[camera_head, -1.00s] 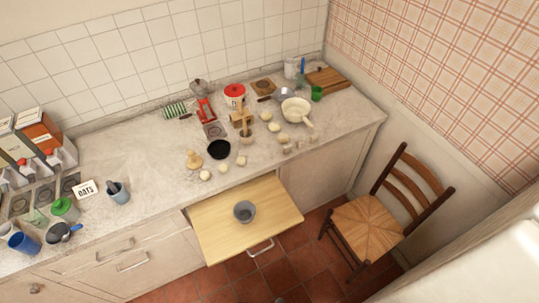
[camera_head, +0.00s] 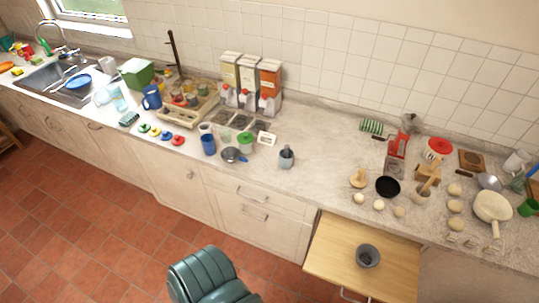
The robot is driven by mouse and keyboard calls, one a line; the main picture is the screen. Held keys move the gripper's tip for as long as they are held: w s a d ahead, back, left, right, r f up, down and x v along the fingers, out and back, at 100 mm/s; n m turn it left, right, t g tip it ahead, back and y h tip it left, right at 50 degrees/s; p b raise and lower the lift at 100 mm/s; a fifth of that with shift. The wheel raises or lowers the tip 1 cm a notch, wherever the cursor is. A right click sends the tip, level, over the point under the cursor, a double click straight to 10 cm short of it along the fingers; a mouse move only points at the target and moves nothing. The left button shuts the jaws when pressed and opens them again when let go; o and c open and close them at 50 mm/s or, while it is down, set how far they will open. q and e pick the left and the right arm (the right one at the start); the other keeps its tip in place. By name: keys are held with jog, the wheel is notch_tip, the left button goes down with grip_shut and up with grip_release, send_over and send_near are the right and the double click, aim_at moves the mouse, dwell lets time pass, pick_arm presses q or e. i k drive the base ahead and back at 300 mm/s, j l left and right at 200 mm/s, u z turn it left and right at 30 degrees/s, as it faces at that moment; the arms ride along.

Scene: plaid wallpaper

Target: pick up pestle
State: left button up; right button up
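I cannot make out a pestle with certainty. A small blue-grey cup (camera_head: 286,160) stands on the counter, with a dark stub sticking up from it that may be a pestle. A grey bowl (camera_head: 367,258) sits on the pulled-out wooden board (camera_head: 330,255), below the counter; something dark lies inside it, too small to identify. Neither of my grippers shows in the head view.
Counter right: black bowl (camera_head: 388,187), several pale dough balls (camera_head: 379,204), cream mortar-like bowl (camera_head: 490,207), red scale (camera_head: 397,145). Left: dispensers (camera_head: 247,80), small pan (camera_head: 232,155). Counter around the cup is fairly clear. A teal ribbed shape stands at the bottom edge.

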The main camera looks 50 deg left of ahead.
aim_at(286, 147)
jog(key=k+j+u, duration=0.15)
jog(key=u, duration=1.25)
jog(key=z, duration=1.25)
jog(key=u, duration=1.25)
jog(key=i+j+z, duration=0.15)
jog(key=j, duration=0.15)
